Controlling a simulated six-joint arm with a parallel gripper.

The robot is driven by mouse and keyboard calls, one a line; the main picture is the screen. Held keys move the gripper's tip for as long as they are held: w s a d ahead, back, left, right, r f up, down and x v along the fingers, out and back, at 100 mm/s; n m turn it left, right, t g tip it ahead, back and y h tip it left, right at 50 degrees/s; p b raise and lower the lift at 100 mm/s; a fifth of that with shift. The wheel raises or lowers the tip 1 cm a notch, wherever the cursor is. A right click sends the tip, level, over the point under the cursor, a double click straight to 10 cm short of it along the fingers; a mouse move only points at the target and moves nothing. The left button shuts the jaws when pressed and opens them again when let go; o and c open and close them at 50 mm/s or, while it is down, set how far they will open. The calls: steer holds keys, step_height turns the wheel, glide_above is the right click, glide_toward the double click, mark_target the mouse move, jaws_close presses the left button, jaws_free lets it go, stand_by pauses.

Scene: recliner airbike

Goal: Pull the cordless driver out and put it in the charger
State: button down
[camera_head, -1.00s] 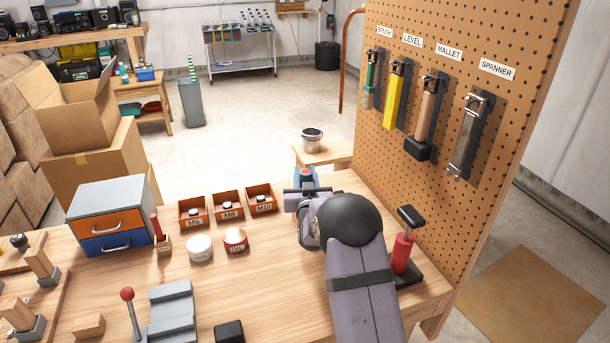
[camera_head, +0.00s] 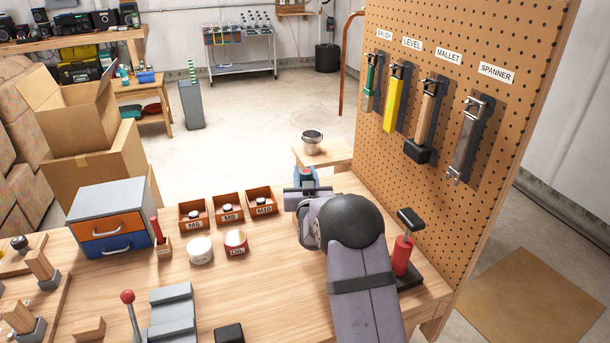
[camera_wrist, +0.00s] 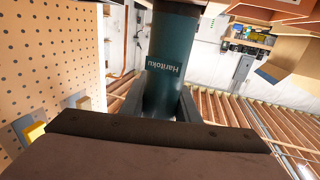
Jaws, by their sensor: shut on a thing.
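My gripper (camera_head: 305,190) is at the far right of the bench, partly hidden behind my own arm. In the wrist view my gripper (camera_wrist: 160,106) is shut on a dark teal cylinder marked "Haritoku", which I take for the cordless driver (camera_wrist: 170,55). One dark finger lies on each side of it, and its ends are out of sight. In the head view a blue part with a red top (camera_head: 306,175) shows just beyond my gripper. I cannot tell whether it belongs to the driver. I cannot pick out the charger for certain.
The pegboard (camera_head: 450,120) with hanging tools rises close on the right. A red-handled tool on a black base (camera_head: 402,255) stands beside my arm. Bins (camera_head: 228,207), two round tins and a drawer unit (camera_head: 108,218) lie left. The bench middle (camera_head: 270,285) is clear.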

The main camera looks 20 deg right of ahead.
steer(key=shift+r, duration=0.3)
step_height(320, 180, up, 7)
steer(key=p, duration=0.3)
stand_by(1.2)
steer(key=shift+f, duration=0.1)
steer(key=shift+d+p, duration=0.1)
steer(key=shift+p, duration=0.2)
steer(key=d+r+p, duration=0.5)
steer(key=d, duration=0.5)
steer(key=shift+r, duration=0.15)
stand_by(0.3)
steer(key=shift+a, duration=0.1)
stand_by(0.4)
